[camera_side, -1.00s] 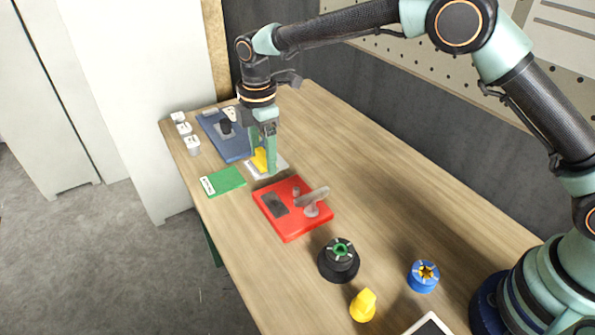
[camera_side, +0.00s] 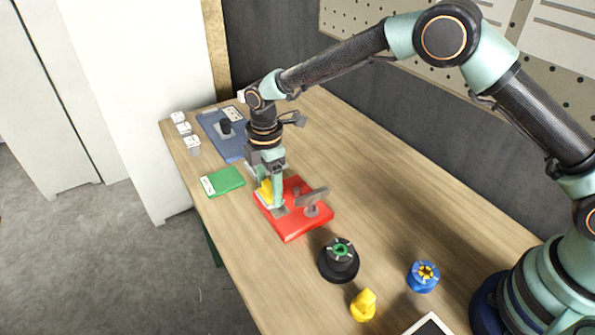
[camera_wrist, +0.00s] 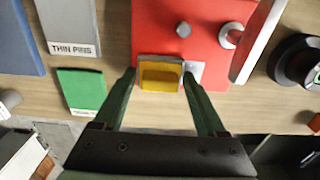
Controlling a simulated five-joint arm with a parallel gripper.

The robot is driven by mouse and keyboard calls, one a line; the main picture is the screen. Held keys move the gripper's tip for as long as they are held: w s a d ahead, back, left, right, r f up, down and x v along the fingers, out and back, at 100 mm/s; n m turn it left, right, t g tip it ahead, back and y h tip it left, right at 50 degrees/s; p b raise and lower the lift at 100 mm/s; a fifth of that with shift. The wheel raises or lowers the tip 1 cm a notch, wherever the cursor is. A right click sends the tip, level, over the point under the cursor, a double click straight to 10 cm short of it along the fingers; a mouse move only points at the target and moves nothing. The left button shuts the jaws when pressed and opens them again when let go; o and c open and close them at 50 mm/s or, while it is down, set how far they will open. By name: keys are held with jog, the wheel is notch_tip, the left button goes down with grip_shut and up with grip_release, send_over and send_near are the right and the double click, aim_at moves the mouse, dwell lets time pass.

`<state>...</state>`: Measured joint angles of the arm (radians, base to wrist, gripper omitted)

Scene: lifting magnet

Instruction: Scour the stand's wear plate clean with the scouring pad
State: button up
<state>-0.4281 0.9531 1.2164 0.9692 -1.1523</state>
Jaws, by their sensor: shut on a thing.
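The red stand (camera_side: 300,230) lies on the bench with a grey lever and a small grey peg on it; it also shows in the wrist view (camera_wrist: 150,22). Its grey wear plate (camera_side: 281,211) is partly covered, and a patchy light part of the plate (camera_wrist: 194,70) shows beside the pad in the wrist view. My gripper (camera_side: 271,197) is shut on the yellow scouring pad (camera_wrist: 161,76), with one finger on each side of it. The pad (camera_side: 264,190) is over the plate; I cannot tell whether it touches.
A blue board (camera_side: 212,124) and white blocks (camera_side: 192,143) are farther back. A black round fixture (camera_side: 339,262), blue ring (camera_side: 423,277) and yellow knob (camera_side: 363,305) stand nearer my base.

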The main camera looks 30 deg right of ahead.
jog(key=s, duration=0.5)
jog(key=shift+s, duration=0.35)
jog(key=shift+w, duration=3.65)
jog(key=shift+w+r, duration=0.15)
jog(key=shift+r, duration=3.95)
